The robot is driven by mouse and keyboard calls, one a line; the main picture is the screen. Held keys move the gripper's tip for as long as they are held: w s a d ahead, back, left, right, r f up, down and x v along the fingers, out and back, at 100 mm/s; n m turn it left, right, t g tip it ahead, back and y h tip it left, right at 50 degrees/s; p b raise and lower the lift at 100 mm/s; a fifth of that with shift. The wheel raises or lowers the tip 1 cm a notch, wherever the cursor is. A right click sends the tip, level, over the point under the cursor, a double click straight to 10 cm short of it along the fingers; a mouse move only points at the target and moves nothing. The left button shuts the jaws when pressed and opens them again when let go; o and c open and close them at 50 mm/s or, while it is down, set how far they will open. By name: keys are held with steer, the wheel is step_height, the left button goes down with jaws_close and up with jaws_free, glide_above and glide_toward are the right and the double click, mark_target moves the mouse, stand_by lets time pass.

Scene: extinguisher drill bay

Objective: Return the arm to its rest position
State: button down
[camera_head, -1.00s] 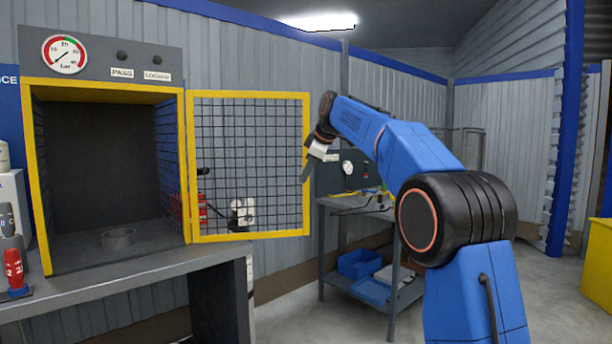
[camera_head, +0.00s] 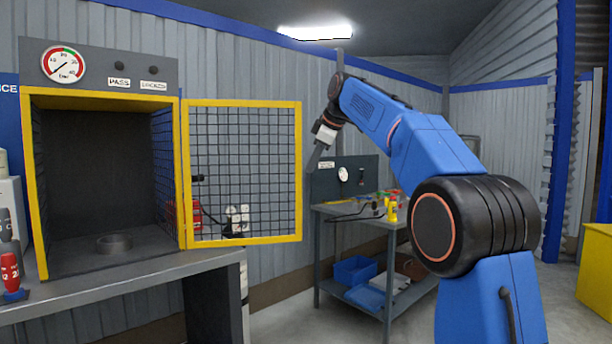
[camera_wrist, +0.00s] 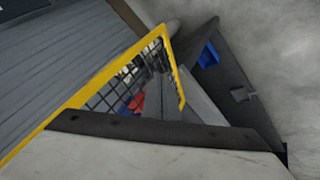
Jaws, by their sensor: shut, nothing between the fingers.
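My gripper (camera_head: 316,157) is shut and empty, pointing down from the end of my raised blue arm. In the head view it hangs just right of the open yellow-framed mesh door (camera_head: 297,170) and does not appear to touch it. The same yellow frame shows in the wrist view (camera_wrist: 177,72), below and ahead of the wrist. The fingertips are not clear in the wrist view.
The door belongs to a yellow-edged cabinet (camera_head: 30,190) on a grey bench (camera_head: 130,285), with a dark ring (camera_head: 114,243) inside. A grey work table (camera_head: 335,213) with small tools stands behind my arm. A yellow box (camera_head: 597,262) is at far right.

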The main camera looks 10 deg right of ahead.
steer(key=s+d+f+m+h, duration=0.1)
steer(key=s+f+m, duration=0.3)
steer(key=s, duration=0.5)
steer(key=s+d+f+m+g, duration=0.1)
steer(key=s+f, duration=0.4)
steer(key=s, duration=0.4)
steer(key=s+d+f+m+h, duration=0.1)
steer(key=s+d+f+m, duration=0.15)
steer(key=s+f, duration=0.45)
steer(key=s+d+f+m+g+h, duration=0.1)
steer(key=s+f+m, duration=0.5)
steer(key=s+f, duration=2)
steer(key=shift+s+d, duration=0.45)
steer(key=shift+s, duration=0.3)
steer(key=shift+a, duration=0.15)
